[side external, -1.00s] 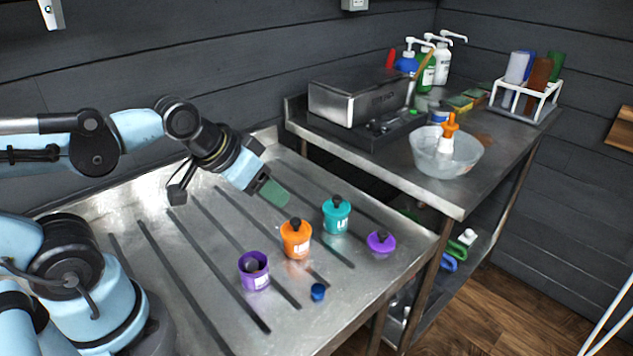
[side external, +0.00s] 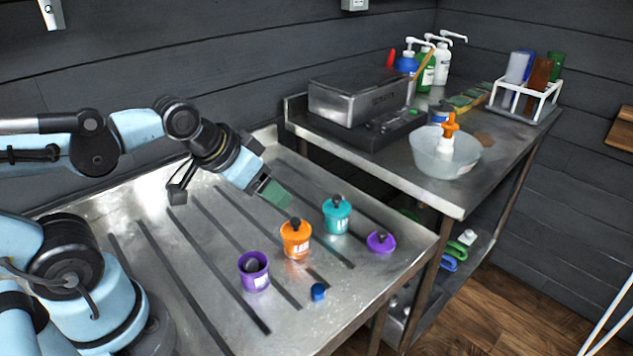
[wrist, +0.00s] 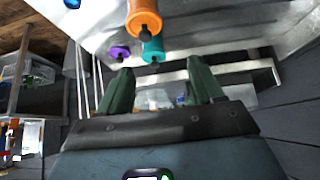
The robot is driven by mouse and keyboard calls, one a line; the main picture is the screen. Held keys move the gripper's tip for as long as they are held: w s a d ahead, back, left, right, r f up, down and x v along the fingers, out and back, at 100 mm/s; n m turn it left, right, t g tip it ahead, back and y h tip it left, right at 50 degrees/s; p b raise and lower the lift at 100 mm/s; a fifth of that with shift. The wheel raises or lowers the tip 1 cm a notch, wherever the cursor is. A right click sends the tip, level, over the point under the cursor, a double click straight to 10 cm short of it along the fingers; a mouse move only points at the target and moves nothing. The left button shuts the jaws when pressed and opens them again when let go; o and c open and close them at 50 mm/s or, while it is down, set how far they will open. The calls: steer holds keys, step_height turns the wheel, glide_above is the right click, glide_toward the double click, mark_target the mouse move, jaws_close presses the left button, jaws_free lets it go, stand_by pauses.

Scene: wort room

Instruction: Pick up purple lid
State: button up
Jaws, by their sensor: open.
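The purple lid (side external: 381,242), with a dark knob, lies flat on the metal table near its right edge. It also shows in the wrist view (wrist: 119,53), beyond the fingers and left of the teal pot. A purple pot (side external: 254,271) stands open, without a lid, nearer the front. An orange pot (side external: 296,238) and a teal pot (side external: 337,214) stand between them, each with a dark knob on top. My gripper (side external: 278,195) is above the table, behind the orange pot and well apart from the lid. In the wrist view its two green fingers (wrist: 160,88) are spread and empty.
A small blue object (side external: 318,292) lies in front of the orange pot. A second metal table (side external: 400,160) to the right holds a silver box (side external: 362,95), a bowl (side external: 445,152) and bottles. Dark strips run along the near table, whose left part is clear.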

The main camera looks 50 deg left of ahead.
steer(key=o, duration=0.4)
steer(key=shift+o, duration=0.2)
steer(key=w+d+r+n+g, duration=0.1)
steer(key=w+d+r+g, duration=0.3)
steer(key=w, duration=0.6)
steer(key=n+g, duration=0.1)
steer(key=g, duration=0.2)
glide_above(382, 234)
step_height(382, 234, down, 6)
steer(key=f, duration=0.6)
steer(key=shift+a+f, duration=0.25)
steer(key=shift+d+f, duration=0.15)
steer(key=shift+f, duration=1.15)
steer(key=shift+d+f, duration=0.1)
steer(key=shift+f, duration=1.2)
